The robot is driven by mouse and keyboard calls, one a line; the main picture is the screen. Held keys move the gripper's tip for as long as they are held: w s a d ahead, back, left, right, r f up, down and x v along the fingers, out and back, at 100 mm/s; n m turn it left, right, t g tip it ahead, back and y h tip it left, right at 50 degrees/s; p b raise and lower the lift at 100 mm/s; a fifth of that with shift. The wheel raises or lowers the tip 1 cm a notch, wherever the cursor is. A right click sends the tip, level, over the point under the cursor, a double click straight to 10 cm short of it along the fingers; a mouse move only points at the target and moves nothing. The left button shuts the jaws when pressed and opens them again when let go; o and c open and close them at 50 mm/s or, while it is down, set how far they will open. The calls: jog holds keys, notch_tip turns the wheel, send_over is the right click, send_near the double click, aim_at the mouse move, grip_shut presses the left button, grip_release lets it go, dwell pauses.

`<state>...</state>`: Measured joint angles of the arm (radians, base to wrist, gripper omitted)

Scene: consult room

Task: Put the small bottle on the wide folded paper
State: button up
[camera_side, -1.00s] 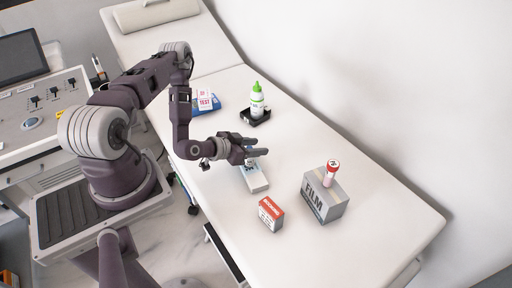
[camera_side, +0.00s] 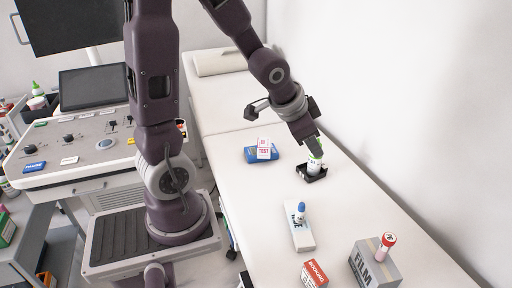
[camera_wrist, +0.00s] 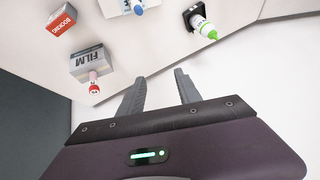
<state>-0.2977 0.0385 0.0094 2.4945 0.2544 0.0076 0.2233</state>
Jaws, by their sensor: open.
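Three small bottles are in view. A green-capped white bottle (camera_side: 315,165) stands in a black tray (camera_side: 313,177); it also shows in the wrist view (camera_wrist: 202,25). A blue-capped bottle (camera_side: 301,212) is on a flat white packet (camera_side: 300,236). A red-capped bottle (camera_side: 385,246) is on the grey FILM box (camera_side: 374,265). A white TEST card (camera_side: 264,148) is at a blue packet (camera_side: 260,155). I cannot tell which item is the folded paper. My gripper (camera_side: 316,147) overlaps the green-capped bottle from the side, but the wrist view shows its fingers (camera_wrist: 160,82) open, empty and apart from it.
A red and white BOOKING box (camera_side: 314,274) stands near the front, left of the FILM box. All these items are on a white couch (camera_side: 235,190) beside a wall. Its surface between the TEST card and white packet is clear. A control console (camera_side: 95,145) stands at left.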

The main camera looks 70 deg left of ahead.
jog(key=s+d+r+n+h, duration=0.1)
jog(key=s+d+r, duration=0.3)
jog(key=s, duration=0.5)
jog(key=s+d+r+n+h, duration=0.1)
jog(key=s+d+r, duration=0.4)
jog(key=s, duration=0.3)
jog(key=shift+s+d+g, duration=0.4)
jog(key=shift+d, duration=0.25)
